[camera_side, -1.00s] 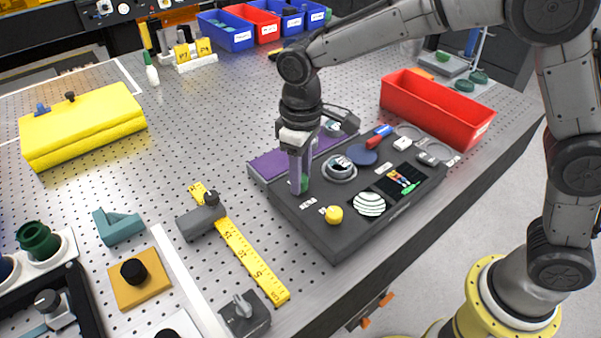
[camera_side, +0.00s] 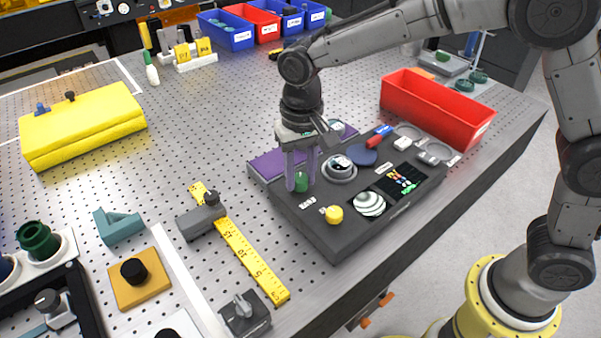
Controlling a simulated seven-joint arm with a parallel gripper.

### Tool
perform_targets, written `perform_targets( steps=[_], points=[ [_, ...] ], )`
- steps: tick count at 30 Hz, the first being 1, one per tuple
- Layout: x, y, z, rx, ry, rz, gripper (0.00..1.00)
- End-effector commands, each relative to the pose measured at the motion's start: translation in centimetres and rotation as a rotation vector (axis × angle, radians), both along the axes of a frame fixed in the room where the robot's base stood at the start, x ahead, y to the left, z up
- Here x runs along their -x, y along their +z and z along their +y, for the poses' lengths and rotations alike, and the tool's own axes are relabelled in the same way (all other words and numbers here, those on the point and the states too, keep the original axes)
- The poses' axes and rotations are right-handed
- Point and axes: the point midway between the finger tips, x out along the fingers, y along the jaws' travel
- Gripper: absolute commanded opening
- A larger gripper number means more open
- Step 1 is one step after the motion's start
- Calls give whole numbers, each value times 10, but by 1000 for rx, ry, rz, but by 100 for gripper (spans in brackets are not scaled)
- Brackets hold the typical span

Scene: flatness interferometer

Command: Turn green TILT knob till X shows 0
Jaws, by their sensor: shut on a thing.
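The green TILT knob (camera_side: 301,181) stands on the near left part of the dark interferometer panel (camera_side: 330,238). My gripper (camera_side: 301,183) points down over it and is shut on it, one finger on each side. A round display (camera_side: 369,204) shows curved black and white fringes. A small dark screen (camera_side: 402,181) beside it shows coloured marks and text too small to read, so I cannot tell the X value. A yellow knob (camera_side: 334,214) sits in front of the gripper on the same panel.
A silver-ringed round part (camera_side: 339,168) stands close right of my gripper. A purple pad (camera_side: 268,166) lies behind it. A red bin (camera_side: 436,105) stands at the back right. A yellow ruler (camera_side: 248,259) lies left of the panel.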

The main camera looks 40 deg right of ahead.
Motion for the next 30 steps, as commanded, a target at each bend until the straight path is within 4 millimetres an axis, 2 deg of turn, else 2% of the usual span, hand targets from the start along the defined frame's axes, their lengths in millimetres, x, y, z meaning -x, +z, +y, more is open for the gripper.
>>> perform_targets(
  steps=[9, 25, 26, 30],
  points=[
    [0, 1, 0, 0, -116, -2, 0],
    [0, 1, 0, 0, -137, -2, 0],
    [0, 1, 0, 0, -137, -2, 42],
    [0, 1, 0, 0, -137, -2, 67]
  ],
)
